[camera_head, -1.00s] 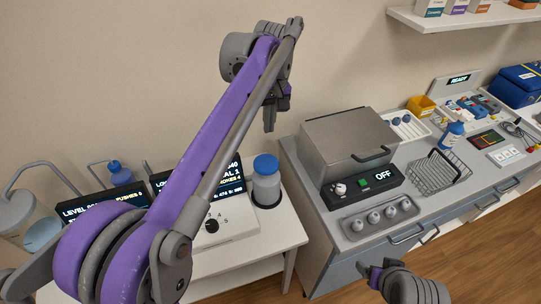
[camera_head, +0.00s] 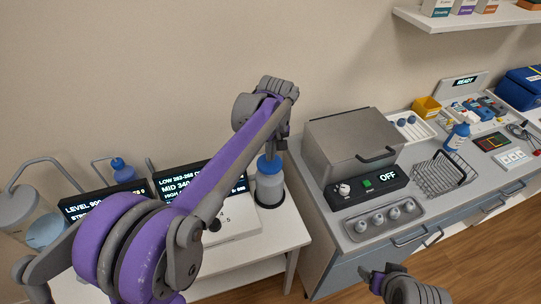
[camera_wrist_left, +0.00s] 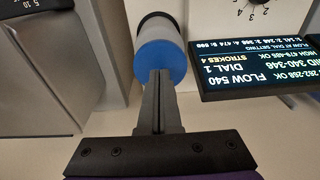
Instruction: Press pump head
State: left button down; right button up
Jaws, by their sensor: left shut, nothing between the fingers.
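A white bottle with a round blue pump head (camera_head: 268,164) stands on the right side of the small white table (camera_head: 268,232). In the left wrist view the blue pump head (camera_wrist_left: 161,62) is just beyond my fingertips. My left gripper (camera_head: 270,154) is shut and empty, pointing down at the top of the blue head. In the left wrist view its fingers (camera_wrist_left: 158,78) overlap the blue disc. I cannot tell whether they touch it. My right gripper (camera_head: 372,277) is low at the front, apart from the bottle; its jaws are unclear.
A dark display (camera_head: 178,183) stands left of the bottle, partly behind my arm. Another blue-topped pump vessel (camera_head: 122,170) stands farther left. A grey box (camera_head: 350,145) and an OFF panel (camera_head: 366,187) are on the counter to the right. A gap separates the table and counter.

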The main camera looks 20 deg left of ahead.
pick_arm(q)
jog(key=shift+f, duration=0.6)
